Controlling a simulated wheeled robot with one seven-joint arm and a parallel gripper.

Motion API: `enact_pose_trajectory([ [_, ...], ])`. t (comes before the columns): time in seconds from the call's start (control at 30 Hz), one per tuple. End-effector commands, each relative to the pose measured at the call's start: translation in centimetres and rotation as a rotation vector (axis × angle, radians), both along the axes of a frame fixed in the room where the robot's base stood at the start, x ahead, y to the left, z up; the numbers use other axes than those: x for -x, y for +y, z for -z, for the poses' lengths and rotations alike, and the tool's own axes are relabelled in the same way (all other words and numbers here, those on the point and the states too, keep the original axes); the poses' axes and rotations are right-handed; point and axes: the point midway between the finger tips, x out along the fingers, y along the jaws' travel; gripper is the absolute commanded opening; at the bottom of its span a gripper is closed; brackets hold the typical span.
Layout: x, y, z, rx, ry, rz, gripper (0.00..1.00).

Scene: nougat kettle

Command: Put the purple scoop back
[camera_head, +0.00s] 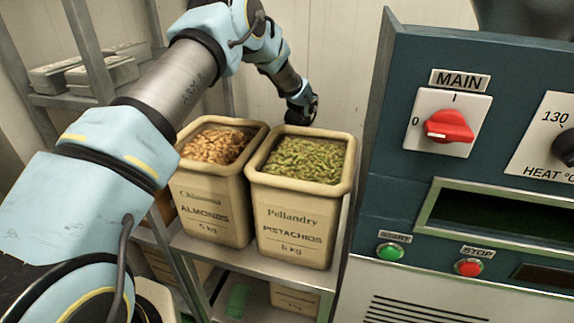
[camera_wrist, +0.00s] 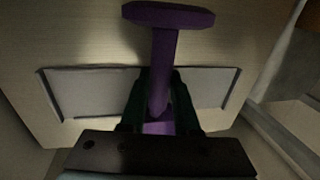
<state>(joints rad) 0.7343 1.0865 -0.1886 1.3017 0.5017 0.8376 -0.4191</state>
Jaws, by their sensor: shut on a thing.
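The purple scoop (camera_wrist: 165,50) shows in the wrist view as a straight handle with a wide crosspiece at its far end. My gripper (camera_wrist: 161,78) is shut on the handle, with one dark finger on each side. In the head view, the end of my arm (camera_head: 300,108) is low behind the pistachio bin (camera_head: 300,217), by the pale wall. The scoop and my fingertips are hidden there. Behind the scoop in the wrist view is a beige surface (camera_wrist: 75,50) with a grey framed panel (camera_wrist: 85,92). I cannot tell whether the scoop touches it.
The almond bin (camera_head: 212,207) stands left of the pistachio bin on a metal shelf (camera_head: 215,252). Both are filled with nuts. A blue-grey machine (camera_head: 405,80) with a red main switch (camera_head: 449,126) stands close on the right. Another rack (camera_head: 90,45) is at the left.

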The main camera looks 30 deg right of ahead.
Motion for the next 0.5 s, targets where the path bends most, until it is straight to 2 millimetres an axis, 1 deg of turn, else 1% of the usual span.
enact_pose_trajectory([
  [0.2, -0.06, -0.05, 0.01, 0.001, -0.001, 0.000, 0.00],
  [0.33, -0.04, -0.05, 0.37, 0.001, -0.001, 0.000, 0.00],
  [0.37, -0.04, -0.04, 0.40, 0.001, -0.001, 0.000, 0.31],
  [0.5, -0.03, -0.03, 0.32, 0.001, -0.001, 0.000, 0.47],
])
